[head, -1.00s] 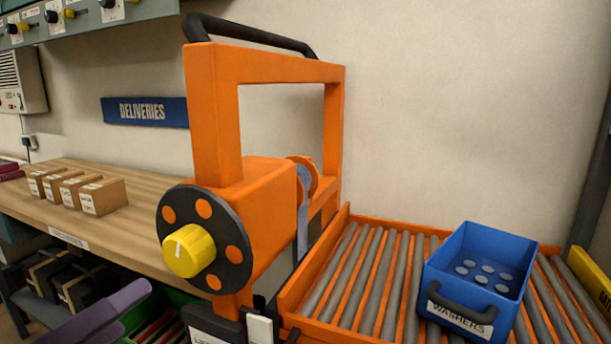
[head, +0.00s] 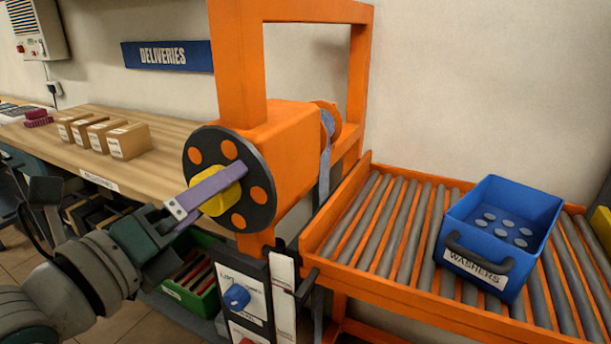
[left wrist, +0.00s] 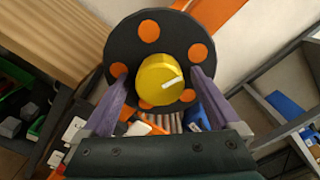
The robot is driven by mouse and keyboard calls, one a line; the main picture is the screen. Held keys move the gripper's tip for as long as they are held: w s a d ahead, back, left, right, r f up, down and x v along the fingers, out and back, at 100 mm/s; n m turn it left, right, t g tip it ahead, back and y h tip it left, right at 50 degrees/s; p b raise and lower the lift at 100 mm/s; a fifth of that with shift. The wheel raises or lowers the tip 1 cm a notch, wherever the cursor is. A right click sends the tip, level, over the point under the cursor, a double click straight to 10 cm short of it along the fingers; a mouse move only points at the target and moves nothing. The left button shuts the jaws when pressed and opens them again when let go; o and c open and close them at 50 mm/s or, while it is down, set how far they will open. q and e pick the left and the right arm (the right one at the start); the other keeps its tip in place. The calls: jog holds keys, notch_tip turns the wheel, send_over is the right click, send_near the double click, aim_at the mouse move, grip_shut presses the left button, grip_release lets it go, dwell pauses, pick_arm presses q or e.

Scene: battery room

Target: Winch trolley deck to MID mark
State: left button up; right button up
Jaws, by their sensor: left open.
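The orange winch trolley (head: 285,150) carries a black disc with orange spots (head: 258,170) and a yellow knob (head: 222,201) at its centre. The roller deck (head: 385,220) extends to the right and bears a blue washers bin (head: 505,225). My left gripper (head: 215,200) is open, its purple fingers reaching to the knob. In the left wrist view the knob (left wrist: 158,80), with a white line, shows between the fingertips (left wrist: 158,84); I cannot tell whether they touch it. No MID mark is readable. My right gripper is not in view.
A wooden bench (head: 165,150) with several cardboard boxes (head: 128,141) stands behind on the left. Below the winch is a panel with a blue knob (head: 236,297). A green crate (head: 192,287) sits low behind my left arm. The Deliveries sign (head: 168,55) hangs on the wall.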

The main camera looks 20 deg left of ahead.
pick_arm(q)
jog(key=shift+c, duration=0.4)
jog(key=c, duration=1.3)
jog(key=shift+r+n, duration=0.1)
jog(key=shift+n, duration=0.2)
